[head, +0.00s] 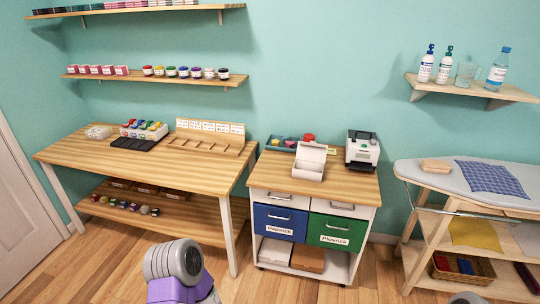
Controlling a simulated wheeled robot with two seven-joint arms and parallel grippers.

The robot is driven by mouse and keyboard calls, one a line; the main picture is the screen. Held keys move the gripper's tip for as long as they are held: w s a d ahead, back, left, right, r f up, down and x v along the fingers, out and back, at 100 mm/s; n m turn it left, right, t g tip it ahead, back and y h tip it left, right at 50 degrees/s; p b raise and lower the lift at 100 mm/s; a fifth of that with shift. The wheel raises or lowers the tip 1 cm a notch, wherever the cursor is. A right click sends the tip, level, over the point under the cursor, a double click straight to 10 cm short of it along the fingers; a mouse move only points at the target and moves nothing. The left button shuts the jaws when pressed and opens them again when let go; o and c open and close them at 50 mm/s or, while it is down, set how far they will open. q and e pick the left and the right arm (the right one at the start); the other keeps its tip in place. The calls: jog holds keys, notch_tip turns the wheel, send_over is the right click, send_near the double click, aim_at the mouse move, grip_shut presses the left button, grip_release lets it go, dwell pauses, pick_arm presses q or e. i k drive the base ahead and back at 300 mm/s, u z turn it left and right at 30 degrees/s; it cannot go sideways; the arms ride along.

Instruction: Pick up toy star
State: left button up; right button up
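I cannot make out a toy star for certain in the head view. A dark tray (271,147) on the wooden-topped cabinet (345,185) holds small coloured pieces, teal and red among them, too small to identify. An open white box (310,163) stands in front of it; its inside is only partly visible. A grey and purple part of my arm shows at the bottom left of centre, and a small grey part shows at the bottom right edge. Neither gripper's fingers are in view.
A long wooden table (75,150) with organisers stands left. A label printer (362,150) sits on the cabinet. An ironing board (445,180) with blue checked cloth (490,179) stands right. Wall shelves (160,77) hold jars. Floor (105,262) in front is clear.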

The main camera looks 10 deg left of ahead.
aim_at(276, 143)
jog(key=u, duration=0.65)
jog(key=i, duration=0.45)
jog(key=u, duration=0.85)
jog(key=i, duration=0.85)
jog(key=z, duration=0.05)
